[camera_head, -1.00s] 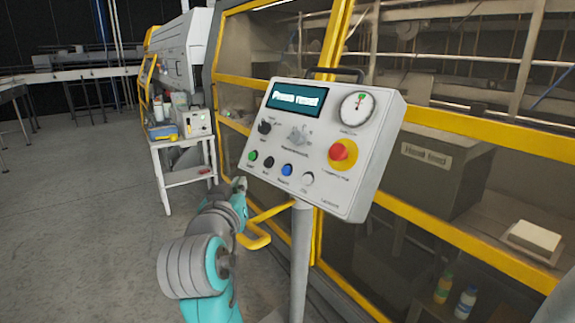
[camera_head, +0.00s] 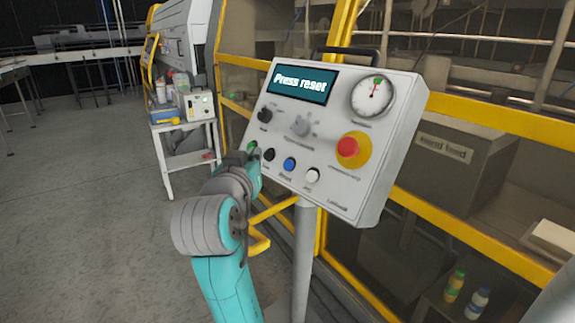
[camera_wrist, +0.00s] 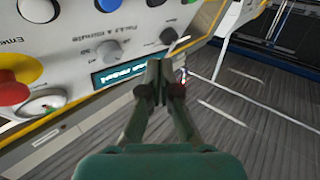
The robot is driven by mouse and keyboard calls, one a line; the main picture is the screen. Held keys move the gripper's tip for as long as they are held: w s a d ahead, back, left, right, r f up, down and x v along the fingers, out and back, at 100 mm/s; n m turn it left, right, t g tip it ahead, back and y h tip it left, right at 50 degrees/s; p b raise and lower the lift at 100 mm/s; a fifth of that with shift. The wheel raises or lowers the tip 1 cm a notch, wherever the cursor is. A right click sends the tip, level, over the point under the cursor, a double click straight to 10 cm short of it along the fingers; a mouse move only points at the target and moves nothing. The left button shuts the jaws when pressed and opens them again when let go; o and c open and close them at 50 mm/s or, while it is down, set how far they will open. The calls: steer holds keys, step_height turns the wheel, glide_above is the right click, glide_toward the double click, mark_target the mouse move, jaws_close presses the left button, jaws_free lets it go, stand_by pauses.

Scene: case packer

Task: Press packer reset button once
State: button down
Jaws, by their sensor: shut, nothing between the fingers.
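The grey control panel (camera_head: 395,150) stands on a post, its display (camera_head: 302,84) reading "Press reset". The blue button (camera_head: 290,164) sits in the bottom row; its small label is blurred but looks like "Reset". It also shows at the top edge of the wrist view (camera_wrist: 75,3). My gripper (camera_head: 249,156) is at the panel's lower left, left of the blue button and close to the green button (camera_head: 253,146), which it partly hides. In the wrist view my gripper (camera_wrist: 158,72) is shut and empty. I cannot tell whether it touches the panel.
The bottom row also has a black button (camera_head: 268,154) and a white button (camera_head: 312,175). A red emergency button (camera_head: 348,147), a gauge (camera_head: 372,96), a grey dial (camera_head: 301,126) and a black knob (camera_head: 264,115) sit above. Yellow-framed machine guarding (camera_head: 485,92) stands behind.

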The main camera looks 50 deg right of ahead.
steer(key=d+f, duration=0.3)
steer(key=d, duration=0.3)
steer(key=shift+s+d+f, duration=0.2)
steer(key=shift+s+f, duration=0.1)
steer(key=shift+f, duration=0.05)
steer(key=shift+d, duration=0.1)
stand_by(1.2)
steer(key=shift+d+f, duration=0.25)
steer(key=shift+d+f, duration=0.15)
steer(key=shift+d, duration=0.2)
stand_by(0.8)
steer(key=shift+a, duration=0.15)
steer(key=shift+a+r, duration=0.4)
steer(key=shift+a, duration=0.15)
stand_by(0.3)
steer(key=shift+w+a+r, duration=0.1)
steer(key=shift+a+r, duration=0.3)
steer(key=shift+a, duration=0.3)
steer(key=shift+w+a+r, duration=0.1)
steer(key=shift+a+r, duration=0.35)
steer(key=shift+a, duration=0.3)
steer(key=shift+a+r, duration=0.4)
steer(key=shift+a, duration=0.3)
